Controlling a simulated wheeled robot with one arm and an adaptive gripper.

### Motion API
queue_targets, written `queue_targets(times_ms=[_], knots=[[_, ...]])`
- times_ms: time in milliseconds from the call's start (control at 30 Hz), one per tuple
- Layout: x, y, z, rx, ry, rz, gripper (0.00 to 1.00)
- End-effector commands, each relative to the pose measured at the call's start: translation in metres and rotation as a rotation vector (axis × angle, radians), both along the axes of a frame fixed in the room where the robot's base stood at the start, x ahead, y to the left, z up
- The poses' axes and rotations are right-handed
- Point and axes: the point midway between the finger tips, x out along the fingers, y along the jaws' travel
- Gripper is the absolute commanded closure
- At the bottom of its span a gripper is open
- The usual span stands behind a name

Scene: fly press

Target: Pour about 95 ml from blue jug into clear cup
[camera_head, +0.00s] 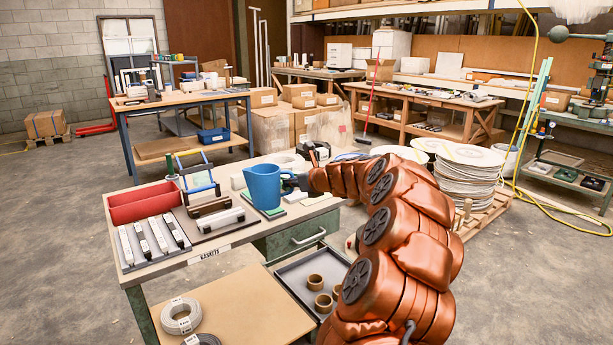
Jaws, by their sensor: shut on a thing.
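The blue jug (264,187) is upright over the right part of the near workbench (222,232). My gripper (292,184) is at the jug's right side and shut on it near the handle. The fingers are small and partly hidden by the jug and my copper-coloured arm. Green sheets (272,213) lie under the jug; I cannot tell whether its base touches them. I cannot make out a clear cup; it may be hidden behind the jug or arm. The jug's contents are not visible.
Left of the jug are a blue-edged frame (200,184), a red bin (144,203) and a tray of bar-shaped parts (150,241). A dark tray with brown rings (316,282) sits lower right. Stacked white discs (466,172) stand behind my arm. Little bench surface is clear.

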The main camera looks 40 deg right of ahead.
Motion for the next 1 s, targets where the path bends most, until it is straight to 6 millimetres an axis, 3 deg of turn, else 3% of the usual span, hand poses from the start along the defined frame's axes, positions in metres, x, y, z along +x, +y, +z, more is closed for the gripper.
queue_targets(times_ms=[567, 1000], knots=[[0.004, 0.156, -0.019, 0.004, -0.002, 0.124, 1.0], [0.002, 0.313, -0.038, -0.003, 0.005, 0.257, 1.0]])
